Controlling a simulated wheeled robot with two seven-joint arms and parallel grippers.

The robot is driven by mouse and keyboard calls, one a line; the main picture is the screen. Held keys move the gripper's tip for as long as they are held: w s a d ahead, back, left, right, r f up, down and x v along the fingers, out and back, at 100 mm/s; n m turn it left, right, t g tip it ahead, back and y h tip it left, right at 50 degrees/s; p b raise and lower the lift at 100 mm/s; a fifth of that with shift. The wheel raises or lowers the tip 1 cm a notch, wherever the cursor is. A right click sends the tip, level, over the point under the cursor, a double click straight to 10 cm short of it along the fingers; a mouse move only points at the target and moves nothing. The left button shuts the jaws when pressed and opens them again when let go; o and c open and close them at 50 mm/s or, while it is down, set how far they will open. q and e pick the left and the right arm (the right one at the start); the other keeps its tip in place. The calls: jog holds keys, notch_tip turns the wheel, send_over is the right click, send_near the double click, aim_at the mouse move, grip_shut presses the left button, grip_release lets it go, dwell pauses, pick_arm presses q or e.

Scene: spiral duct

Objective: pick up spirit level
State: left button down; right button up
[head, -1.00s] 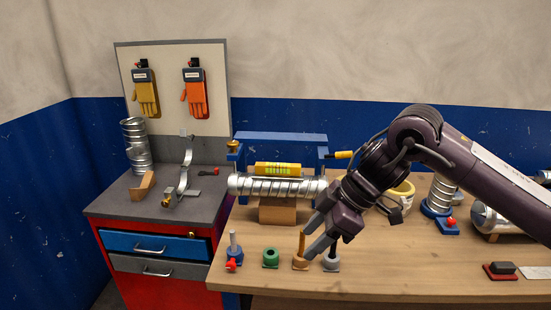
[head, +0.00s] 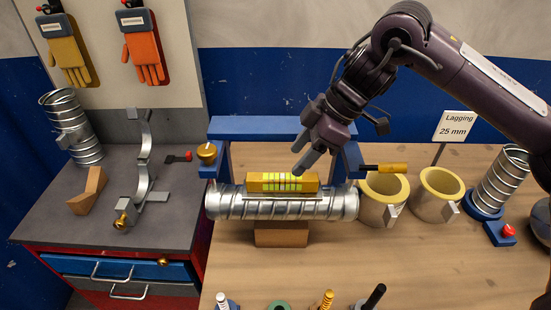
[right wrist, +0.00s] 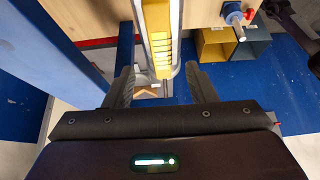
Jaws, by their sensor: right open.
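The spirit level (head: 283,183) is a yellow bar with bright yellow-green windows. It lies lengthwise on top of the silver spiral duct (head: 281,205), which rests on a brown block. My right gripper (head: 303,168) is open and empty, just above and behind the level's right part, its fingers pointing down. In the right wrist view the level (right wrist: 157,40) runs up the picture, its near end between the open fingers (right wrist: 163,85). The fingers look apart from it on both sides; the remaining height is unclear. My left gripper is out of view.
A blue frame (head: 262,127) stands behind the duct, close to my right gripper. Two tan cylinders (head: 383,203) and a coiled duct (head: 503,180) stand right. Several small tools line the front edge. The grey-topped cabinet (head: 70,215) is left; the front right table is clear.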

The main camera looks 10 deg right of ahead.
aim_at(283, 176)
jog(key=shift+w+a+f, duration=0.15)
jog(key=shift+w+f, duration=0.05)
jog(key=shift+s+a+f, duration=0.25)
jog(key=shift+a+f, duration=0.2)
jog(key=shift+f, duration=0.25)
jog(key=shift+s+a+f+p, duration=0.15)
jog(key=shift+a+f+p, duration=0.05)
jog(key=shift+f+p, duration=0.1)
jog(key=x, duration=0.1)
jog(key=p+x, duration=0.2)
jog(key=shift+w+f, duration=0.3)
jog(key=shift+w+a+f, duration=0.1)
jog(key=shift+a+f, duration=0.1)
jog(key=shift+f, duration=0.15)
jog(key=shift+a+f, duration=0.1)
jog(key=shift+f, duration=0.05)
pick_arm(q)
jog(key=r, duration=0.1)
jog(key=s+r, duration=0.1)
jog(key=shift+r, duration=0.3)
pick_arm(e)
grip_shut()
